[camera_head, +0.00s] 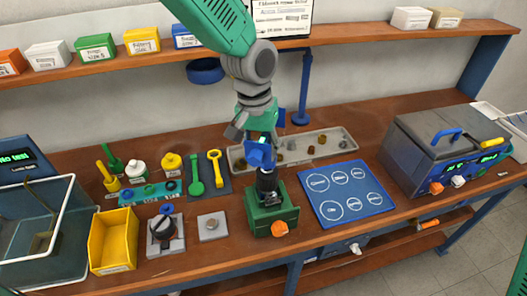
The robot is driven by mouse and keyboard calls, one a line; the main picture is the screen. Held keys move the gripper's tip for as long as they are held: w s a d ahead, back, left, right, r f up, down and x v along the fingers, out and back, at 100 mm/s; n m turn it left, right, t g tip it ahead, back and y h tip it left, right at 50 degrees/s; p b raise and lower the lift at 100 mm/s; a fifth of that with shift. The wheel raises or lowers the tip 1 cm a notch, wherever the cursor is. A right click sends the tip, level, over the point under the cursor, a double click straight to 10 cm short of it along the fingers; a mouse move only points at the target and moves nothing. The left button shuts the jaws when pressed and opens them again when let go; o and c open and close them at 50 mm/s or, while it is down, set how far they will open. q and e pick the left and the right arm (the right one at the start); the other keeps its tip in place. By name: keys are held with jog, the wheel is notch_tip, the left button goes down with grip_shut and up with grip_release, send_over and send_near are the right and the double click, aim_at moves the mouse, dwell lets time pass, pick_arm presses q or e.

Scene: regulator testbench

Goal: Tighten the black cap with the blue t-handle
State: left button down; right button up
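The blue t-handle (260,155) sits on top of the black cap (267,182). The cap is on the green regulator body (272,215), which stands at the front middle of the bench and has an orange knob (279,229). My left gripper (260,138) comes down from above and appears shut on the t-handle, with its fingers at the handle's top. The fingers hide part of the handle. The cap looks roughly upright, but its seating on the body is too small to judge. My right gripper is not in view.
A yellow bin (113,242), a black-knobbed block (165,235) and a small grey block (212,226) stand to the left. A grey parts tray (330,140) lies behind, a blue marked mat (347,192) to the right, and a grey test box (440,140) beyond it.

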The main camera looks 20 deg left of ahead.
pick_arm(q)
jog(key=shift+r, duration=0.2)
jog(key=shift+r, duration=2.45)
